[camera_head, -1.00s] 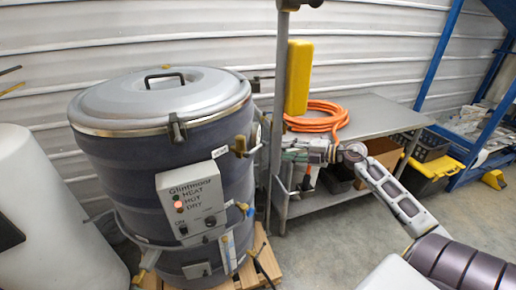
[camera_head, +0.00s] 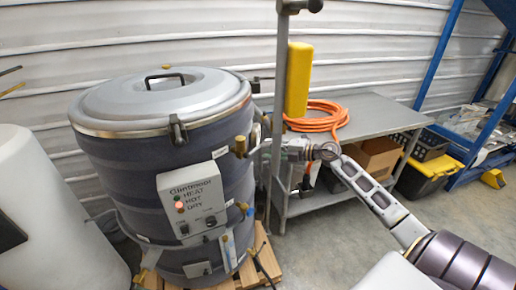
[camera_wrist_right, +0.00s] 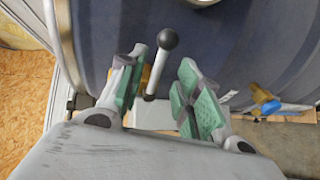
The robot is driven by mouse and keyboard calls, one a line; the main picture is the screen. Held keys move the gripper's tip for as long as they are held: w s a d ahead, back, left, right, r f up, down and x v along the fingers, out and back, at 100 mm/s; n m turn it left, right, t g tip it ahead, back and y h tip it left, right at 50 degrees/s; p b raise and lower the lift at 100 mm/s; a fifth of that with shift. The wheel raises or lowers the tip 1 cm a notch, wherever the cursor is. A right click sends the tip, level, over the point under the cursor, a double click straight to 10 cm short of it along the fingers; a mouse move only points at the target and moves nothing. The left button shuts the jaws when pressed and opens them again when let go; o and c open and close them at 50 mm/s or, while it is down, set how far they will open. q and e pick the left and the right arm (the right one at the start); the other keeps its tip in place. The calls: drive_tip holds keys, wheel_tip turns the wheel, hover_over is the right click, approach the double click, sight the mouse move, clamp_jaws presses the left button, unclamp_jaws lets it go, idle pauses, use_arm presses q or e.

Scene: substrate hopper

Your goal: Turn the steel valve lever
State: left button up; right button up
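The steel valve lever (camera_wrist_right: 155,75) shows in the right wrist view as a pale straight rod with a black ball knob, against the dark drum. My right gripper (camera_wrist_right: 160,70) is open there, with one green-padded finger on each side of the lever; I cannot tell whether either pad touches it. In the head view my right gripper (camera_head: 262,148) is close to the drum's right side, beside a brass fitting (camera_head: 240,147), and the lever is hard to make out. My left gripper is not in view.
The lidded drum (camera_head: 140,170) stands on a wooden pallet (camera_head: 263,252). A grey post (camera_head: 281,90) with a yellow box (camera_head: 298,80) rises close to my right arm. A metal table (camera_head: 375,112) with an orange hose (camera_head: 325,118) is behind. A blue-handled valve (camera_wrist_right: 265,100) sits to the lever's right.

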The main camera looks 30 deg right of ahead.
sight(259, 148)
drive_tip(key=shift+p+x, duration=0.45)
drive_tip(key=shift+x, duration=2.25)
drive_tip(key=shift+c, duration=0.2)
clamp_jaws()
